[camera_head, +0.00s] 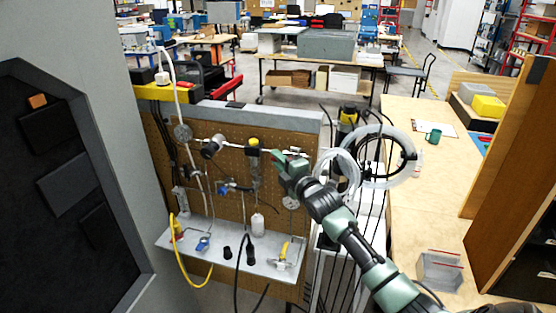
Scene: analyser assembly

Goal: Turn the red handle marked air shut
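A brown pegboard panel (215,165) with pipes, valves and gauges stands in the middle of the view. I cannot make out a red handle marked air on it; the gripper and wrist cover part of its right side. My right gripper (279,158) is at the upper right of the panel, by the end of the horizontal pipe (232,147). Its fingers are small and dark green, and I cannot tell whether they are open, shut or touching anything. My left gripper is not in view.
A blue-handled valve (235,188) sits mid-panel. A grey shelf (222,258) below holds a yellow-handled valve (284,251) and a white bottle (258,224). Coiled clear hoses (392,157) and black cables hang right of the panel. A wooden bench (440,200) stands further right.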

